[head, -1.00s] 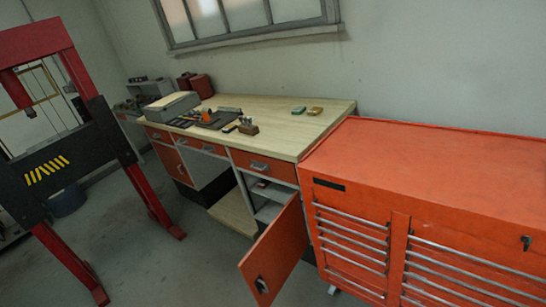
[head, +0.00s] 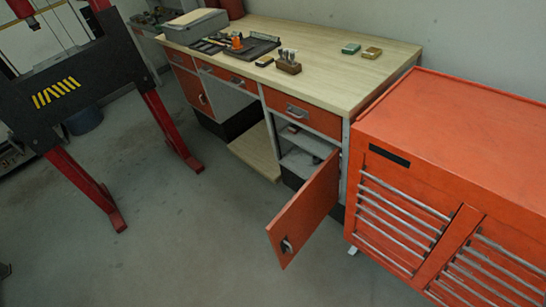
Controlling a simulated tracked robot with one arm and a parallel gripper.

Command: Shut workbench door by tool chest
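The workbench door (head: 305,213) is an orange panel that stands wide open, swung out from the right-hand cabinet of the workbench (head: 330,52). Its dark handle (head: 287,245) is near the lower free edge. Behind the door the cabinet's pale shelves (head: 302,150) show, partly hidden by the door. The orange tool chest (head: 450,150) with several silver drawer handles stands to the right of the door, apart from its free edge. My gripper does not show in the head view.
A red and black press frame (head: 75,80) stands at the left. Grey floor (head: 190,240) is clear in front of the bench and the door. A low wooden board (head: 255,152) lies under the bench. Small tools and a wooden holder (head: 288,65) are on the bench top.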

